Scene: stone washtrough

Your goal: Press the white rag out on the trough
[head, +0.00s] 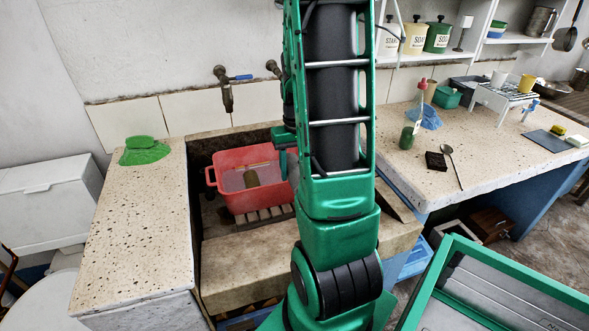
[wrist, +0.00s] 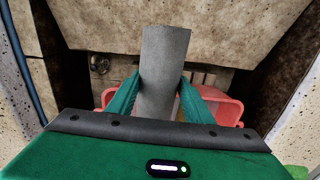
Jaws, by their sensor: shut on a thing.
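My gripper (wrist: 160,82) is shut on a greyish, flat-looking upright piece, which I take to be the white rag (wrist: 166,52) in shade. It stands up between the two green fingers. Below it in the wrist view is the red tub (wrist: 228,108), partly covered by the gripper. In the head view the red tub (head: 262,216) stands inside the stone trough (head: 228,255) on a slatted rack. The tub holds cloudy liquid and a brownish-green object (head: 250,177). My arm hides most of my gripper and the rag in the head view.
A green cloth (head: 145,150) lies on the left counter. The right counter (head: 415,180) carries a blue cloth (head: 426,117), a green bottle (head: 407,137), a dark block (head: 436,161) and a spoon (head: 452,166). Taps (head: 226,95) stick out above the trough. The left counter's front is clear.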

